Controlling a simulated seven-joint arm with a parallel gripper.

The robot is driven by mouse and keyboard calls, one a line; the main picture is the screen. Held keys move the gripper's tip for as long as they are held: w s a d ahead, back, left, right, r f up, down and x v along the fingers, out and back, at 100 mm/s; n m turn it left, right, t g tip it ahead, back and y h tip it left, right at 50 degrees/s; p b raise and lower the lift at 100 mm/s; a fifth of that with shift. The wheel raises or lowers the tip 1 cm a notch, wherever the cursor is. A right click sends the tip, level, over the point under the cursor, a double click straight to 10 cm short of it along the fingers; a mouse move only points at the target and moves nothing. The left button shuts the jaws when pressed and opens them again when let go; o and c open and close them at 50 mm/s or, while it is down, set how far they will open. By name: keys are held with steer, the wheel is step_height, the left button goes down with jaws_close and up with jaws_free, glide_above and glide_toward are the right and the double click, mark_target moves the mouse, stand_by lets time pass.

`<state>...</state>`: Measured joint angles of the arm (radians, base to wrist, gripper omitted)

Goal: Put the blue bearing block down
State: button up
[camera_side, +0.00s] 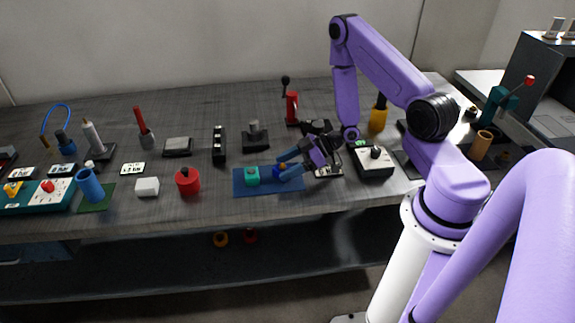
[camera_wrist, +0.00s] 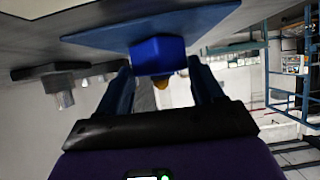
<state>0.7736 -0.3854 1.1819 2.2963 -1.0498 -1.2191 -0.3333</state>
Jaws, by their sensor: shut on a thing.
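The blue bearing block (camera_side: 278,171) is at the right part of the flat blue mat (camera_side: 240,189) in the side view. In the wrist view the blue block (camera_wrist: 158,55) sits between the ends of my two fingers, with the blue mat (camera_wrist: 100,37) right behind it. My gripper (camera_side: 283,167) reaches in from the right, low over the mat, and is shut on the block. The fingers partly hide the block in the side view, and I cannot tell whether its underside touches the mat.
A teal block (camera_side: 252,176) stands on the mat just left of the blue block. A red cylinder (camera_side: 188,181) stands left of the mat, and a black fixture (camera_side: 256,137) behind it. A white-topped box (camera_side: 374,162) is to the right. The table's front edge is close.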

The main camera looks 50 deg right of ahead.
steer(key=shift+f, duration=0.1)
steer(key=o, duration=1.4)
